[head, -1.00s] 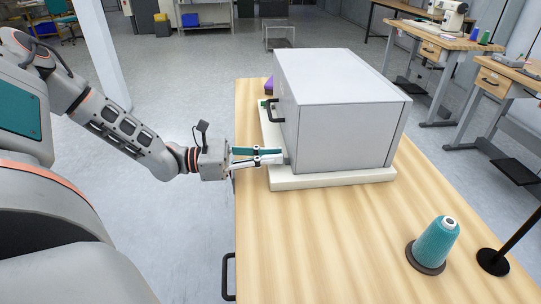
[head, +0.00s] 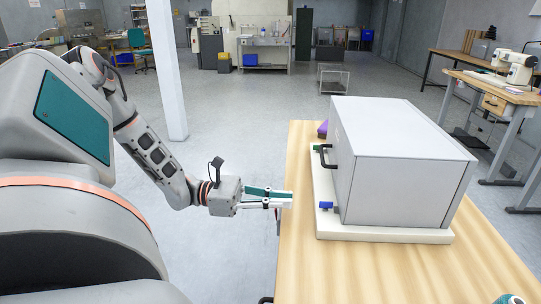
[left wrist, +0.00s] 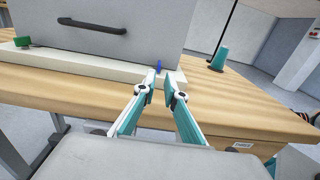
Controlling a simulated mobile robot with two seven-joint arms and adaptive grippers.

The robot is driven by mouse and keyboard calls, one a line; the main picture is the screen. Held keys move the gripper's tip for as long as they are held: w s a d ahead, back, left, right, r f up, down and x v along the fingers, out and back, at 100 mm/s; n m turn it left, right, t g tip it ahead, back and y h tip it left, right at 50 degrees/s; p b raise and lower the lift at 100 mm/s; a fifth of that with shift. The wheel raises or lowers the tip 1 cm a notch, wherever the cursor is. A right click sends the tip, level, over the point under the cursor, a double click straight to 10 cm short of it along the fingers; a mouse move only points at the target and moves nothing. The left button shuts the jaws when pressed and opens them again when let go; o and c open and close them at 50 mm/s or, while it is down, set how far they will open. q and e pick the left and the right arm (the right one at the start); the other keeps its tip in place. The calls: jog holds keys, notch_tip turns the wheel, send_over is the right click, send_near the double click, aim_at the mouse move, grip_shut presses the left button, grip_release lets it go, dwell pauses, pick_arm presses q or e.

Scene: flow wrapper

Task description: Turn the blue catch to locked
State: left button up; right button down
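The blue catch (head: 327,206) sits on the white base (head: 395,235) at the near front corner of the grey box-shaped machine (head: 405,165). In the left wrist view the blue catch (left wrist: 159,66) stands as a small upright tab just past the fingertips. My left gripper (head: 290,198) is left of the catch, at the table's edge, and apart from it. In the left wrist view its fingers (left wrist: 161,79) are a little apart with nothing between them, so it is open. I cannot read any locked mark.
A dark handle (head: 325,156) sticks out of the machine's front, with a green block (head: 316,147) beside it. A purple object (head: 322,129) lies behind. A teal thread cone (left wrist: 219,58) stands on the wooden table (head: 300,262). The tabletop before the machine is clear.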

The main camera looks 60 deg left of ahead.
pick_arm(q)
jog(key=shift+v, duration=1.3)
jog(key=shift+r, duration=0.1)
